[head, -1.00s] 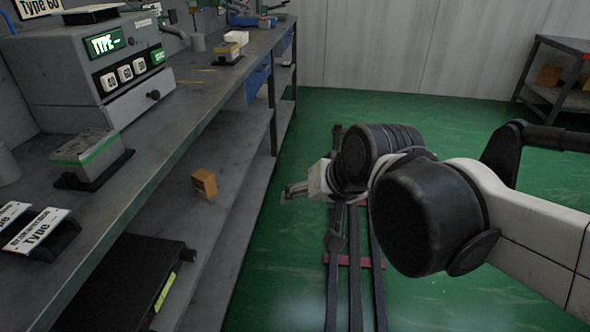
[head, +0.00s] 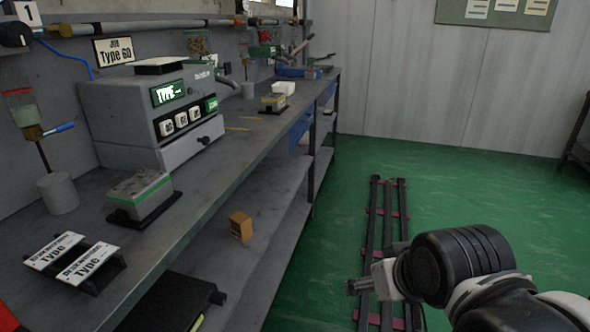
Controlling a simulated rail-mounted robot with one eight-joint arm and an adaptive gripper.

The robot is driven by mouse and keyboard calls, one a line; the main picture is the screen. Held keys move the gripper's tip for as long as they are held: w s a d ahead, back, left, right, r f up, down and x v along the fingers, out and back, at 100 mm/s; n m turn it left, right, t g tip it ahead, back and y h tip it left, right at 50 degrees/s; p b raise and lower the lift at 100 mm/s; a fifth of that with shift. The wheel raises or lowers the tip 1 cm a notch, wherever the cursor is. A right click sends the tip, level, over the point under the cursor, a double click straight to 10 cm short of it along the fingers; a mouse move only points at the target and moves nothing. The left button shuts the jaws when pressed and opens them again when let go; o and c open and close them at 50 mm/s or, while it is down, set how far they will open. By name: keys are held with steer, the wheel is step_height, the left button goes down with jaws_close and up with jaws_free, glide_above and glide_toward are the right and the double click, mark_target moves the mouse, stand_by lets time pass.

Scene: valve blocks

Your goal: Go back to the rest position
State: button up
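My gripper (head: 359,286) is at the lower right in the head view, above the floor rails and to the right of the workbench. It points left and looks small and partly dark; I cannot make out whether its fingers are apart. No held object can be seen at it. My arm reaches in from the lower right corner.
The workbench (head: 213,185) runs along the left, with a grey machine (head: 130,105), a valve block (head: 140,195) on a dark stand and Type cards (head: 88,263). An orange-brown block (head: 241,226) sits on the lower shelf. Rails (head: 373,225) lie on the open green floor (head: 440,190).

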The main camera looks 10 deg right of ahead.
step_height(320, 180, up, 13)
steer(key=p, duration=1.1)
steer(key=shift+f+p, duration=0.15)
steer(key=shift+p, duration=0.2)
steer(key=shift+c, duration=0.5)
